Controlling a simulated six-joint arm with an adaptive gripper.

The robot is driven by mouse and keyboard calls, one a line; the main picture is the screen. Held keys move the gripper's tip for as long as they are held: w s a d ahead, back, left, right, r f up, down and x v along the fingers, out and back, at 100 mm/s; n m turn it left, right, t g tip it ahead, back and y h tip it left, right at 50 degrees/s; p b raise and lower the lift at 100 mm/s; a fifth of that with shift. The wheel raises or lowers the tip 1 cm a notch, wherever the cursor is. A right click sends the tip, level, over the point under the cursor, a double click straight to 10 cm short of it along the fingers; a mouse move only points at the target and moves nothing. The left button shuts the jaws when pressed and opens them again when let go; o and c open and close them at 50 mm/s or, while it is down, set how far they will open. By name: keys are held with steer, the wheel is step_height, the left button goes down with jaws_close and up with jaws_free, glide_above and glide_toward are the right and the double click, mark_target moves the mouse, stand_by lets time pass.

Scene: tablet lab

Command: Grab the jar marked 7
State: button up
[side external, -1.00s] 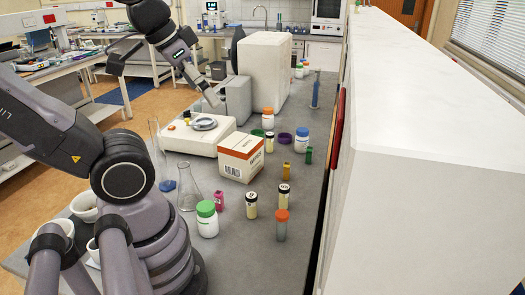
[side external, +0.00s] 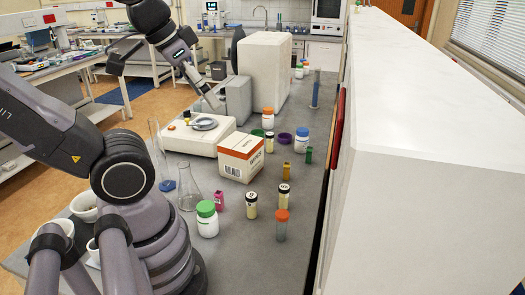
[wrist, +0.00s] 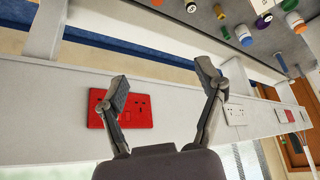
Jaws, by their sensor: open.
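Small cream jars with dark, marked lids stand on the grey bench in the side view. One jar (side external: 251,205) is at the front, a second jar (side external: 284,195) is to its right, and a third jar (side external: 269,142) is farther back beside the carton. Their marks are too small to read surely, so I cannot tell which is 7. Marked lids also show at the top of the wrist view, one at the right (wrist: 263,20). My gripper (wrist: 163,86) is open and empty. In the side view it is above the balance, away from these jars.
A carton (side external: 241,157) stands beside the balance (side external: 190,138). A glass flask (side external: 189,188), a green-lidded bottle (side external: 207,220), an orange-capped tube (side external: 281,228) and a blue-lidded bottle (side external: 301,141) stand around the jars.

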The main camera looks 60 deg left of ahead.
steer(key=m+g+y, duration=0.2)
steer(key=m+y, duration=1.1)
steer(key=m, duration=0.8)
glide_above(271, 137)
steer(key=s+d, duration=0.3)
steer(key=d, duration=0.8)
step_height(271, 137, down, 31)
steer(key=x, duration=0.8)
steer(key=shift+w+f, duration=0.15)
steer(key=shift+x, duration=3.1)
jaws_close()
